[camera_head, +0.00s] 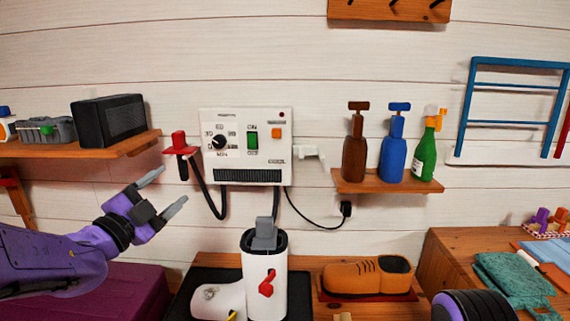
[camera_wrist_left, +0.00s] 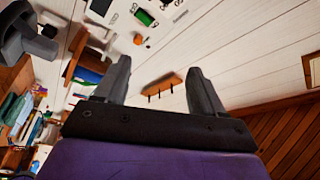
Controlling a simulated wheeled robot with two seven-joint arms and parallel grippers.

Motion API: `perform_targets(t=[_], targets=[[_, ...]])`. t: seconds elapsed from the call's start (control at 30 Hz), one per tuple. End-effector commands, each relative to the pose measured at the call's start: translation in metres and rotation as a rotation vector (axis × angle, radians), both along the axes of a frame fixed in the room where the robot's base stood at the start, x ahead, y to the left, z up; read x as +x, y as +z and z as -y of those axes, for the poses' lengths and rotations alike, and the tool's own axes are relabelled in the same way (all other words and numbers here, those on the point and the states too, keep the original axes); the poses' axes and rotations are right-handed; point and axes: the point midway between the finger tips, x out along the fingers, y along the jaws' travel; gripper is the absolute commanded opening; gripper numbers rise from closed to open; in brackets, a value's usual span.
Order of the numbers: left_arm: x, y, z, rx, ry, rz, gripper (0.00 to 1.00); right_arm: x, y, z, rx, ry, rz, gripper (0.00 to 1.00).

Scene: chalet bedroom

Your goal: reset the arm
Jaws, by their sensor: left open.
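My left gripper (camera_head: 168,190) is in the left part of the head view, in front of the wall and below the left shelf. Its two grey fingers are spread apart with nothing between them. In the left wrist view the same open fingers (camera_wrist_left: 158,72) point toward the wall and hold nothing. A purple and black rounded part of my own body shows at the bottom right of the head view. My right gripper is not in view.
A control box (camera_head: 246,146) hangs on the wall, with a red-handled holder (camera_head: 179,142) at its left. A white boot (camera_head: 262,290) and a brown shoe (camera_head: 365,276) stand below. Bottles line a small shelf (camera_head: 385,187). A black speaker (camera_head: 110,121) sits on the left shelf (camera_head: 85,149).

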Motion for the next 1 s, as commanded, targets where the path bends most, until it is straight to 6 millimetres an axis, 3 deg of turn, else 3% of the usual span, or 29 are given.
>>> perform_targets(t=[0.3, 0.47, 0.67, 0.77, 0.87, 1.0], targets=[[-0.002, -0.008, -0.027, -0.361, 0.070, -0.098, 0.69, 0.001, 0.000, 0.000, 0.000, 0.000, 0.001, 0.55], [0.000, -0.056, -0.039, -0.607, 0.144, -0.214, 0.69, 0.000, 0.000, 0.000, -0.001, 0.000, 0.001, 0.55], [-0.007, -0.146, -0.051, -0.870, 0.278, -0.384, 0.69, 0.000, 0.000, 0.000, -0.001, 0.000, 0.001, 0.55], [-0.023, -0.209, -0.057, -1.006, 0.385, -0.492, 0.69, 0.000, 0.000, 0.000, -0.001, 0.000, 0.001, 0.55], [-0.055, -0.288, -0.063, -1.145, 0.543, -0.617, 0.69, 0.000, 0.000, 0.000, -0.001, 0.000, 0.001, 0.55], [-0.129, -0.392, -0.070, -1.277, 0.813, -0.782, 0.69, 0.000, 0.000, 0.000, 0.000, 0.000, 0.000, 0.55]])
